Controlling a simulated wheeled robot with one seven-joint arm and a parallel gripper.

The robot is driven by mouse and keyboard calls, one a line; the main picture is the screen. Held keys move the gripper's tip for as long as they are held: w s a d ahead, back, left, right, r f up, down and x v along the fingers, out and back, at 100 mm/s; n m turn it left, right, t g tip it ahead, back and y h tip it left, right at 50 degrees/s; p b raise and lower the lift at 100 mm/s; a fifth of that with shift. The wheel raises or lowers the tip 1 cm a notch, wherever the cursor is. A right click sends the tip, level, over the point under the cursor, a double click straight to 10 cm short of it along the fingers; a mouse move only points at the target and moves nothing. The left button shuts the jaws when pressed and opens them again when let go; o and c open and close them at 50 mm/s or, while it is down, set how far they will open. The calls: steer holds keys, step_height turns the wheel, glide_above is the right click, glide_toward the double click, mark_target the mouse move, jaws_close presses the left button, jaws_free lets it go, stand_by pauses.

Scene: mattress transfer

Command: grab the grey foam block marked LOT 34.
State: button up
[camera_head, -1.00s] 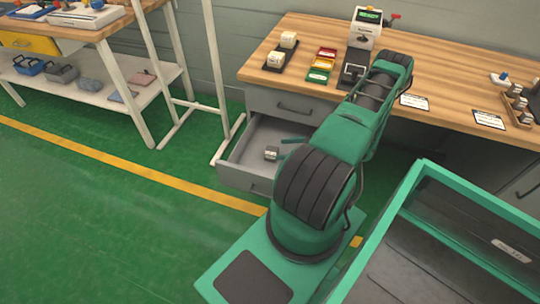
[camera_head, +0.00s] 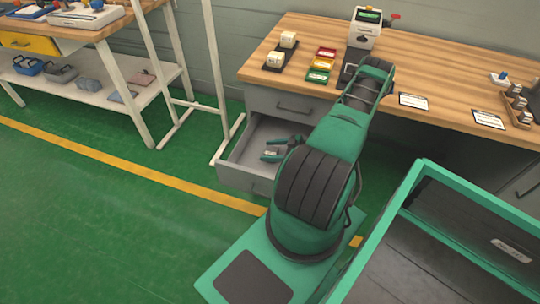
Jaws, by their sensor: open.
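A small grey block (camera_head: 271,152) with a pale face lies in the open grey drawer (camera_head: 236,157) under the wooden bench. Any lettering on it is too small to read. My gripper (camera_head: 273,149) is down in the drawer at the block, its green fingers open. One finger is on the far side of the block and one on the near side. Whether they touch it I cannot tell. My arm hides the right part of the drawer.
The wooden bench (camera_head: 450,117) holds pale blocks on a dark tray, coloured trays, a device (camera_head: 366,28) and a holder of small blocks (camera_head: 517,104). A green-rimmed bin (camera_head: 398,202) stands at lower right. A white post (camera_head: 214,60) rises left of the drawer.

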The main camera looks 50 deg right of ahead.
steer(key=c, duration=1.1)
steer(key=shift+r, duration=0.15)
steer(key=shift+c, duration=0.2)
